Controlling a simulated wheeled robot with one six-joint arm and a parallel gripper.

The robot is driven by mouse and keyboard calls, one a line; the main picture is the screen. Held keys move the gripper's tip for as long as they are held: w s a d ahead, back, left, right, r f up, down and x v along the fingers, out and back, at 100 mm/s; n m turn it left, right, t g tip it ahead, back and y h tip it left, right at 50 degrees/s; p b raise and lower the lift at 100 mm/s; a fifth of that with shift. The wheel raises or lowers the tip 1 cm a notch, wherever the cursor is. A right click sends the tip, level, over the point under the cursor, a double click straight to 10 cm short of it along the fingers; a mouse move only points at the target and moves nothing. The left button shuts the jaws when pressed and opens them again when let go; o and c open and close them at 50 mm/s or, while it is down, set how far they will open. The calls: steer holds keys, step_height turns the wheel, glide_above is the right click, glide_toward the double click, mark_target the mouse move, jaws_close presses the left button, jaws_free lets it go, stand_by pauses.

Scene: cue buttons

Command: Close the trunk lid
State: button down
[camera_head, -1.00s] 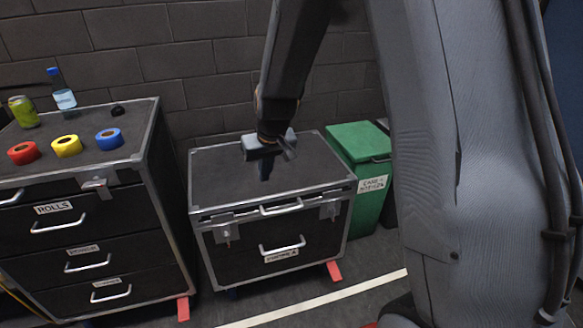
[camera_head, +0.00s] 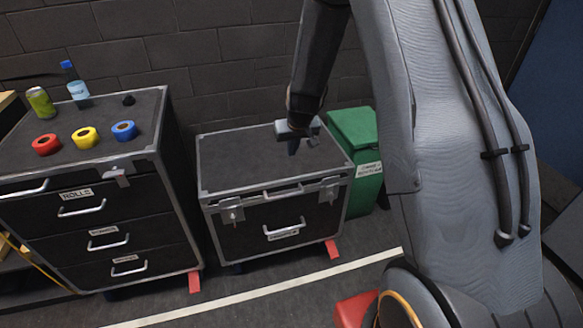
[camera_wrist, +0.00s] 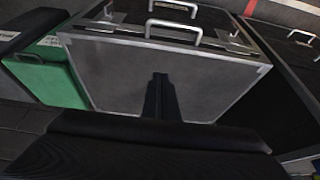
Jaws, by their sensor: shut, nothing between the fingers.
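The trunk (camera_head: 255,228) is a black case with grey metal edges, two front latches and a front handle. Its lid (camera_head: 235,160) lies flat on top and looks shut, with no visible gap at the front rim. My gripper (camera_head: 293,147) points down over the right back part of the lid, its fingers together and empty. The wrist view shows the lid (camera_wrist: 110,75) from above, with the closed fingers (camera_wrist: 160,98) over it. I cannot tell whether the fingertips touch the lid.
A black drawer cabinet (camera_head: 120,225) stands left, with red, yellow and blue tape rolls (camera_head: 85,137), a green can (camera_head: 40,102) and a bottle (camera_head: 78,88) on top. A green bin (camera_head: 357,140) stands right of the trunk.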

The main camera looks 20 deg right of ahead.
step_height(320, 180, down, 9)
steer(key=b, duration=0.6)
steer(key=shift+w+r+b, duration=0.15)
steer(key=shift+w+b, duration=0.2)
steer(key=shift+b, duration=0.05)
